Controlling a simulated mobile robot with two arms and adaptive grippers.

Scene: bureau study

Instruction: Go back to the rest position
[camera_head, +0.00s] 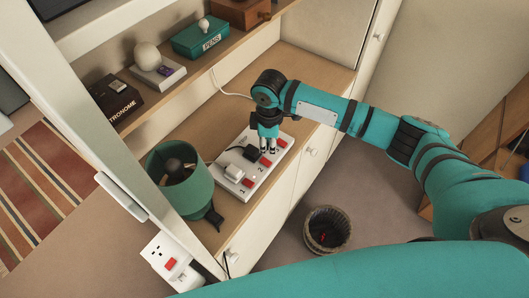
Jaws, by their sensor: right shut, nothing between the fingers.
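My right gripper (268,145) hangs at the end of my teal right arm, which comes in from the right. It is shut with nothing held, and its fingertips are right above or at the white power strip (230,199); I cannot tell whether they touch. The strip lies on the wooden counter. It carries red switches, a black plug (250,153) and a white plug (233,173). The black plug is just left of the fingertips. My left gripper does not show.
A teal lamp (183,190) stands left of the strip. A shelf above holds a teal pens box (200,40), a white ball on a base (147,57) and a dark metronome box (112,95). A waste basket (326,230) stands on the floor below.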

